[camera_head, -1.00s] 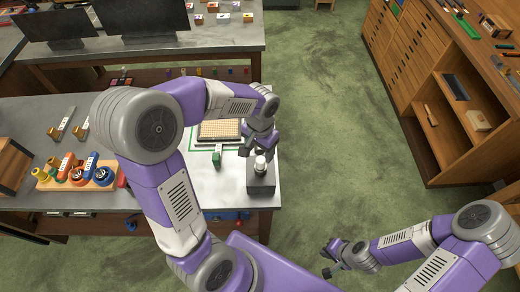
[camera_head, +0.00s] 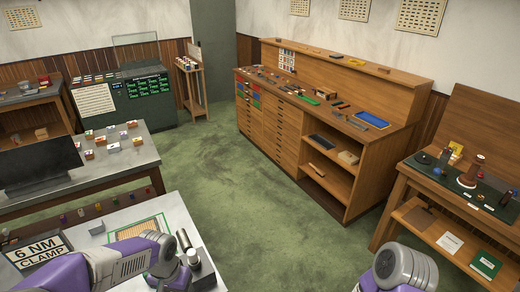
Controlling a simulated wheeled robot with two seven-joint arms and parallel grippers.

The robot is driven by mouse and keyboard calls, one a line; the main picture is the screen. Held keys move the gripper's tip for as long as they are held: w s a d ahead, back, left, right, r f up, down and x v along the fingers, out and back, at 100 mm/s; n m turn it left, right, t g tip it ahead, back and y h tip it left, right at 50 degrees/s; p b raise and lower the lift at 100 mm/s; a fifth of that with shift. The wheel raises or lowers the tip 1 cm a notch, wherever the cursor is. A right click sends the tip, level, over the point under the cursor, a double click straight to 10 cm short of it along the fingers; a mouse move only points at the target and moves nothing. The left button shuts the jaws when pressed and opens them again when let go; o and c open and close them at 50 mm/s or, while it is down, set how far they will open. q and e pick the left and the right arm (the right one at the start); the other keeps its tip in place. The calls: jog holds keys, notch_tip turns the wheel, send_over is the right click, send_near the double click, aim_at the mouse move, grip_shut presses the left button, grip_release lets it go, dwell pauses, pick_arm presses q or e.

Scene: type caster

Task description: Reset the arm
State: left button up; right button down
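My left arm (camera_head: 120,262) reaches in from the lower left over the near grey table (camera_head: 180,212). Its grey wrist (camera_head: 160,258) is beside a dark block (camera_head: 205,275) with a small white-topped piece (camera_head: 193,257) at the table's right end. The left fingers are not clear enough to tell open from shut or whether they touch the piece. My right arm shows only as a grey and purple joint (camera_head: 405,268) at the bottom edge; its gripper is out of view.
A green-framed board (camera_head: 138,229) and a "6 NM CLAMP" sign (camera_head: 38,250) are by the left arm. A wooden cabinet (camera_head: 290,135) stands across the open green floor (camera_head: 270,225). A wooden bench (camera_head: 440,205) is at right.

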pick_arm(q)
jog(key=d+f+h+b, duration=0.15)
jog(key=d+f, duration=0.35)
jog(key=f, duration=0.7)
jog(key=s+d+f+n+h+b, duration=0.1)
jog(key=s+d+f+n, duration=0.1)
jog(key=s+f, duration=0.3)
jog(key=s+d+f+n+h+b, duration=0.1)
jog(key=s+d+f, duration=0.3)
jog(key=f, duration=0.9)
jog(key=shift+s+d+n+t+b, duration=0.35)
jog(key=shift+d+n+b, duration=0.1)
jog(key=shift+d+n, duration=0.25)
pick_arm(e)
jog(key=f, duration=0.2)
jog(key=w+f, duration=0.1)
jog(key=f, duration=0.1)
jog(key=shift+w+f, duration=0.1)
jog(key=shift+f, duration=0.25)
pick_arm(q)
jog(key=shift+h, duration=0.25)
